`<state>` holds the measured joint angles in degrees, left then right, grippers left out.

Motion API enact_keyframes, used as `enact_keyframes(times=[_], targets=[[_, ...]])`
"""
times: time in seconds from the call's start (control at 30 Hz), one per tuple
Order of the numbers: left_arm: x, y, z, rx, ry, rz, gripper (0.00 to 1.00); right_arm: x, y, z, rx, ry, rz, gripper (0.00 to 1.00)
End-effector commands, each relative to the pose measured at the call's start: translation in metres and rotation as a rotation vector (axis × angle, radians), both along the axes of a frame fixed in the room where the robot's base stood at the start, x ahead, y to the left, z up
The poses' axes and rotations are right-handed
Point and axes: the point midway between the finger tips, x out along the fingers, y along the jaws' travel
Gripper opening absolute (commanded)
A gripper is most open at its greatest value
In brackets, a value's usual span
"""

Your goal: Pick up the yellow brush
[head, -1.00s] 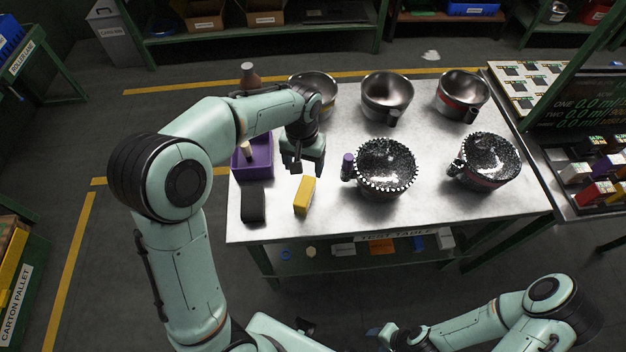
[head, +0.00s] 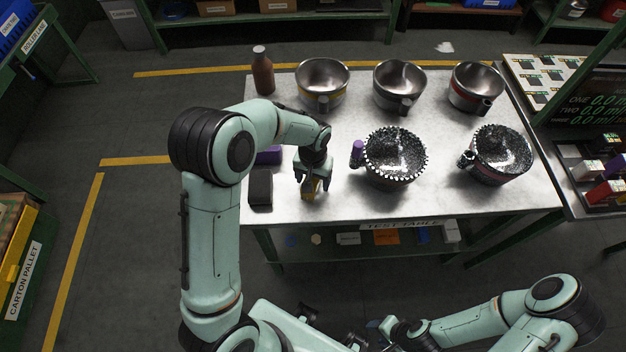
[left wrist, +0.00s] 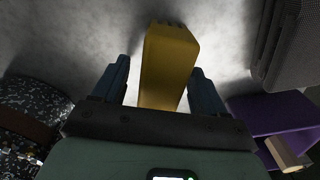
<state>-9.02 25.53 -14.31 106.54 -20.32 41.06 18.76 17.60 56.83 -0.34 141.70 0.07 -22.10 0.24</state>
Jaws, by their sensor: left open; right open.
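The yellow brush (head: 308,189) lies on the table near its front edge, mostly covered by my gripper in the head view. In the left wrist view the yellow brush (left wrist: 168,62) is a plain yellow block between two blue fingers. My left gripper (head: 312,186) is open over the brush, pointing down, with a finger on each side; in the wrist view (left wrist: 160,85) gaps show beside the brush. My right gripper (head: 375,335) is low in front of the table, away from the brush; its fingers are hard to make out.
A dark block (head: 261,187) lies just left of the brush, with a purple holder (head: 268,156) behind it. A speckled pot with a purple handle (head: 393,160) stands to the right. More pots (head: 399,86) and a brown bottle (head: 263,72) stand at the back of the table (head: 450,195).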

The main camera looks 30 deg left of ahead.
Motion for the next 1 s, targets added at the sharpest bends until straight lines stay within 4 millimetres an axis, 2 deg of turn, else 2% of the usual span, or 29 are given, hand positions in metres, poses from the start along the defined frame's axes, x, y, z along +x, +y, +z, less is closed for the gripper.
enact_keyframes(times=[0.23, 0.27, 0.3, 0.43, 0.47, 0.5, 0.77, 0.87, 1.0], targets=[[0.000, 0.000, -0.003, 0.000, 0.000, 0.000, 0.72, 0.000, 0.000, 0.000, 0.000, 0.000, 0.000, 0.47], [0.000, 0.000, -0.003, 0.000, 0.000, 0.000, 0.69, 0.000, 0.000, 0.000, 0.000, 0.000, 0.000, 0.47], [0.000, 0.000, -0.003, 0.000, 0.000, 0.000, 0.56, 0.000, 0.000, 0.000, 0.000, 0.000, 0.000, 0.47], [0.000, 0.000, -0.003, 0.000, 0.000, 0.000, 0.15, 0.000, 0.000, 0.000, 0.000, 0.000, 0.000, 0.47], [0.000, 0.000, -0.003, 0.000, 0.000, 0.000, 0.15, 0.000, 0.000, 0.000, 0.000, 0.000, 0.000, 0.47], [0.000, 0.000, -0.002, 0.000, -0.001, 0.000, 0.09, 0.000, 0.000, 0.000, 0.000, 0.000, 0.000, 0.47], [0.000, 0.000, -0.001, 0.000, -0.002, 0.000, 0.09, 0.000, 0.000, 0.000, 0.000, 0.000, 0.000, 0.47], [0.001, 0.000, 0.005, -0.001, -0.003, 0.000, 0.09, 0.000, 0.000, 0.001, 0.000, 0.000, 0.000, 0.47], [0.001, 0.000, 0.023, 0.000, -0.005, -0.001, 0.09, 0.001, 0.000, 0.002, 0.001, -0.002, 0.000, 0.47]])
